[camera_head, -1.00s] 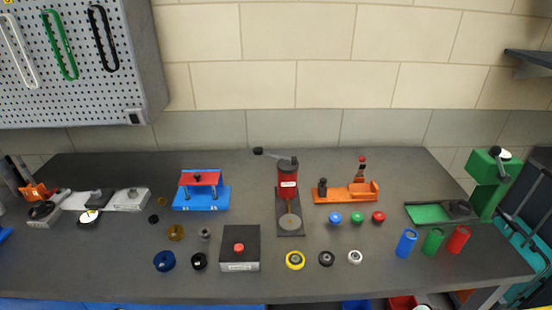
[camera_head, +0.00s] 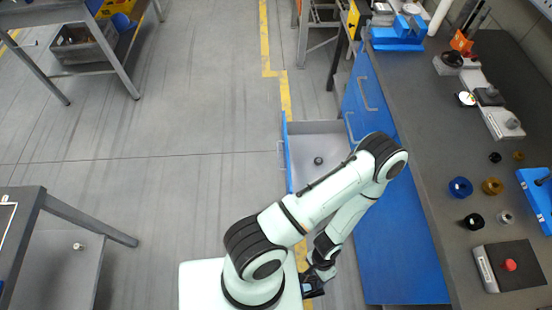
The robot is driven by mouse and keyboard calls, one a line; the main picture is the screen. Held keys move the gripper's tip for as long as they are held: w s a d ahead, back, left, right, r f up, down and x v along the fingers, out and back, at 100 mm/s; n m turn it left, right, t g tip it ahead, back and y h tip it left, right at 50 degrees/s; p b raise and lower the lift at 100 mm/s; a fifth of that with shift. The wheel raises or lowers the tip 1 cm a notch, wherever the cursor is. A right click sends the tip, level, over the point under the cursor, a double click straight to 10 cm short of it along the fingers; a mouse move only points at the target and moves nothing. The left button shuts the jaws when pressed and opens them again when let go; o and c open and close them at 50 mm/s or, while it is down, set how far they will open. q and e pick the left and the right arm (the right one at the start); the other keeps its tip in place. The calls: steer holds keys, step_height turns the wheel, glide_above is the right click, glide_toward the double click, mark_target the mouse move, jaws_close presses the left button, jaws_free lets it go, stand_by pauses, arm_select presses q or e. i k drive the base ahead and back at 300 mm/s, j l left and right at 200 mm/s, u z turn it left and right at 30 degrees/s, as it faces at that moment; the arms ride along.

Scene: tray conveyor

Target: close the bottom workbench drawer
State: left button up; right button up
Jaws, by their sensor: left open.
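The bottom workbench drawer (camera_head: 287,165) is pulled out from the blue cabinet (camera_head: 390,240), its blue front standing well away from the cabinet face. A small dark round object (camera_head: 318,160) lies on its grey floor. My left arm crosses over the near side of the drawer and hides part of it. My left gripper (camera_head: 314,286) is low at the bottom of the view, beside the cabinet and nearer to me than the drawer. It is open and appears empty, and it is apart from the drawer front. My right gripper is out of view.
The dark benchtop (camera_head: 440,170) above the cabinet carries a grey box with a red button (camera_head: 510,265), several rings and a blue fixture (camera_head: 398,36). Open grey floor lies left of the drawer. A table (camera_head: 20,225) stands at lower left, a shelf cart (camera_head: 100,60) at upper left.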

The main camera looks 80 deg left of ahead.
mark_target(302, 143)
steer(key=u, duration=1.75)
steer(key=k+j+u, duration=0.6)
steer(key=k+z, duration=0.1)
steer(key=i+j+z, duration=0.15)
steer(key=i+z, duration=0.15)
steer(key=z, duration=0.15)
steer(key=i+j+z, duration=0.2)
steer(key=z, duration=0.3)
steer(key=i+j+z, duration=0.1)
steer(key=i+j, duration=0.65)
steer(key=j, duration=0.15)
